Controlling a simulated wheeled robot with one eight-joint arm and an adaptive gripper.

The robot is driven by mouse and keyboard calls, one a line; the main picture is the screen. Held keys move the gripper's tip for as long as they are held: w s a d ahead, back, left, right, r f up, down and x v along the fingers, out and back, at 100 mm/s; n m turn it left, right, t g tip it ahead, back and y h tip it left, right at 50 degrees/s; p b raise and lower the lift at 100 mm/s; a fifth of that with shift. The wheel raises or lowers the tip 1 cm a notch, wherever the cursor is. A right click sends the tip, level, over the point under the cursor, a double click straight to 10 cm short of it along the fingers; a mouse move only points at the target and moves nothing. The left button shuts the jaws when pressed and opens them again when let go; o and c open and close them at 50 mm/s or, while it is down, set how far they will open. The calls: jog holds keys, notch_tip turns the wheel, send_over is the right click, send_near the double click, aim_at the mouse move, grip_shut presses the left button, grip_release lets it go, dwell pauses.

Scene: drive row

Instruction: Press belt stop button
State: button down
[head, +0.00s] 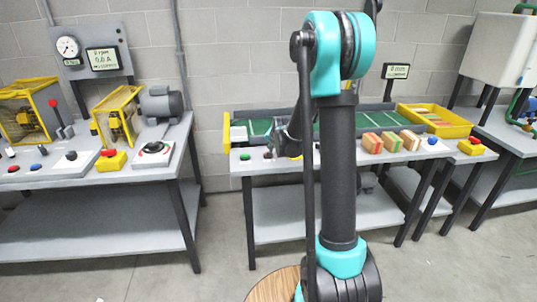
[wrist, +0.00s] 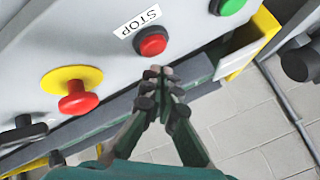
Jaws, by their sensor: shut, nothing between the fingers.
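The belt stop button is a red round button (wrist: 152,42) in a black collar on the grey panel, next to a white STOP label (wrist: 137,21) in the wrist view. My gripper (wrist: 158,73) is shut and empty, its fingertips just below the red button in the picture. I cannot tell whether they touch it; the button's face shows fully. In the head view my gripper (head: 284,146) is over the front edge of the belt table, and the small red button (head: 267,155) shows beside it.
A green button (wrist: 230,4) and a red mushroom button (wrist: 77,97) on a yellow disc flank the stop button. A black knob (wrist: 25,130) is at the left. In the head view the green belt (head: 258,127) lies behind several striped blocks (head: 391,141); a yellow tray (head: 440,119) stands right.

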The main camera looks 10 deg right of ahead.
jog(key=shift+r, duration=2.2)
jog(key=shift+s, duration=0.1)
jog(key=s+d+f+n+g, duration=0.1)
jog(key=s+f+n, duration=0.1)
jog(key=s, duration=1.1)
jog(key=s+d+f+n+g, duration=0.1)
jog(key=s+f+n+g, duration=0.1)
jog(key=s, duration=1.1)
jog(key=s+d+f+n+g+h, duration=0.1)
jog(key=s+f+n+g, duration=0.1)
jog(key=s, duration=1.2)
jog(key=shift+f+n, duration=0.9)
jog(key=shift+f, duration=0.05)
